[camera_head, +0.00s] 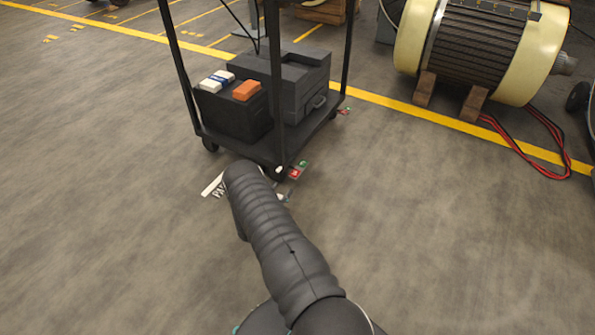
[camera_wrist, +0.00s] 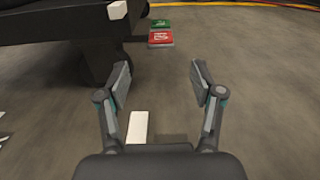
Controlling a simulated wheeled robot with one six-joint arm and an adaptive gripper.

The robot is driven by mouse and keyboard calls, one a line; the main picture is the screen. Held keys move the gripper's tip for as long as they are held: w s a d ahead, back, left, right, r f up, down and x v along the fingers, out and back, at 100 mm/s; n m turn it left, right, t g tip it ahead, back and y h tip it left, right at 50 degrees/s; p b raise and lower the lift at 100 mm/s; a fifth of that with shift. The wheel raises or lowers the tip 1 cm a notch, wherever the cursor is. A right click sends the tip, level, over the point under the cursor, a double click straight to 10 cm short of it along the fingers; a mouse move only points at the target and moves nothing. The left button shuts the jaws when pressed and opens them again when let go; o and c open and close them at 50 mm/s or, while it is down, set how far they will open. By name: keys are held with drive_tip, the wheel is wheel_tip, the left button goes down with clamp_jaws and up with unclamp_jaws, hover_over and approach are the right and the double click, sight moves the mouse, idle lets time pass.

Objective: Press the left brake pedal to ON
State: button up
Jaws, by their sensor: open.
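The left brake pedal is a small plate by the near corner of the black cart (camera_head: 238,147), with a red part (camera_head: 296,174) and a green part (camera_head: 303,164). In the wrist view the red part (camera_wrist: 160,39) is nearer and the green part (camera_wrist: 160,23) lies just beyond it. My gripper (camera_wrist: 161,79) is open and empty, with its fingers apart. In that view the pedal shows beyond the fingertips, roughly centred between them, and no contact shows. In the head view my arm hides most of the gripper.
The cart carries grey cases (camera_head: 290,85) and an orange block (camera_head: 246,90). Another small red and green pedal (camera_head: 344,111) shows at its right corner. A caster (camera_wrist: 100,65) stands left of my fingers. A large motor (camera_head: 470,50) stands at the upper right.

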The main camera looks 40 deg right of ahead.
sight(297, 170)
drive_tip(key=x, duration=1.3)
drive_tip(key=shift+d+b, duration=0.15)
drive_tip(key=shift+b, duration=0.25)
